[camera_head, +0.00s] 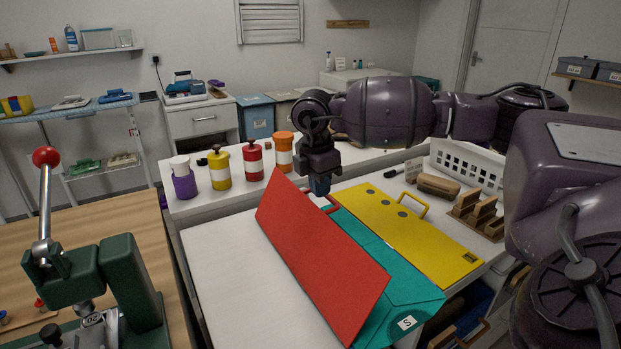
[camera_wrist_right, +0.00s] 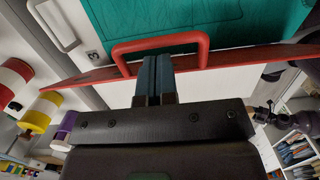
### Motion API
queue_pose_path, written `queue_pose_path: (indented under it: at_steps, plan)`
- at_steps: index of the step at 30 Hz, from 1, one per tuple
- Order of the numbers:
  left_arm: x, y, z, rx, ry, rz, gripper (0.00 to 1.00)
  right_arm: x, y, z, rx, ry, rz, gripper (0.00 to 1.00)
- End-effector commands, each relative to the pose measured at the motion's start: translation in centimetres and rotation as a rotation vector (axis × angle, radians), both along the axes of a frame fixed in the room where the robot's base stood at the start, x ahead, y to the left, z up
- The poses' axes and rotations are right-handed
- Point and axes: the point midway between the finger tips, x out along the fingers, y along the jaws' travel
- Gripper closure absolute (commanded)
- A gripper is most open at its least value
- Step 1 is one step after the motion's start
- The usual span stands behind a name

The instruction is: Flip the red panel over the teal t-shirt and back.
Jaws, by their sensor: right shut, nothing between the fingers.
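The red panel (camera_head: 318,262) is tilted up off the board in the head view, partly covering the teal t-shirt (camera_head: 412,290). The shirt lies flat and shows along the panel's right side, with an S label near its lower end. My right gripper (camera_head: 320,186) is at the panel's far edge. In the right wrist view its fingers (camera_wrist_right: 153,68) are shut and empty, their tips showing within the outline of the panel's red handle (camera_wrist_right: 160,44). I cannot tell whether they touch it. The teal shirt (camera_wrist_right: 200,18) shows beyond. My left gripper is not in view.
A yellow panel (camera_head: 408,240) with a handle lies flat right of the shirt. A white panel surface (camera_head: 235,262) lies bare to the left. A green lever press (camera_head: 110,280) is at left; a white basket (camera_head: 468,165) is at back right.

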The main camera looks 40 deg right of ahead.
Motion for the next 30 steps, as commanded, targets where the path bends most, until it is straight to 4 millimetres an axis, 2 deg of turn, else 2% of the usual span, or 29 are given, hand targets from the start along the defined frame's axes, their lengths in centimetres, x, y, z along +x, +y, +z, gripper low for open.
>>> queue_pose_path:
  at_steps: [17, 30]
  plan:
    - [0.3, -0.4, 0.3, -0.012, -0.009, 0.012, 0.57, -0.2, -0.7, -0.5, 0.012, -0.002, -0.001, 1.0]
    - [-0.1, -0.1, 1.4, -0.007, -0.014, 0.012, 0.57, -0.8, -3.3, -2.1, 0.175, -0.042, 0.0, 1.0]
